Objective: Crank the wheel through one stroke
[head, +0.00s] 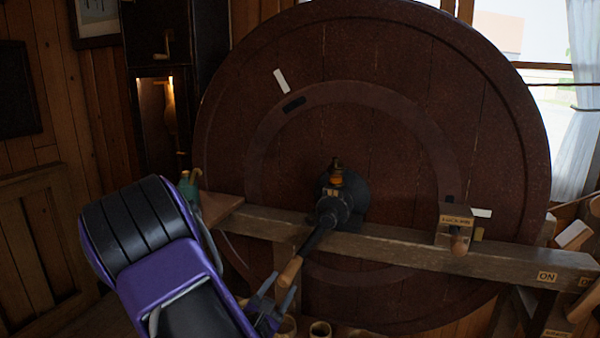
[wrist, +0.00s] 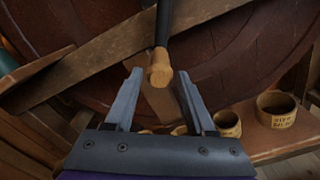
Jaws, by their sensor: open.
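The large dark red-brown wooden wheel (head: 390,120) fills the middle of the head view. A black crank arm (head: 318,238) runs from its hub (head: 345,195) down and left to a wooden handle (head: 290,271). In the wrist view the handle (wrist: 160,72) hangs at top centre, its end facing the camera. My gripper (head: 275,290) is open at the handle's lower end.
A wooden beam (head: 390,250) crosses in front of the wheel, bearing a labelled block with a peg (head: 457,226) and an ON label (head: 547,277). A green object (head: 188,188) stands at its left end. Labelled cups (wrist: 276,108) stand on a shelf below.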

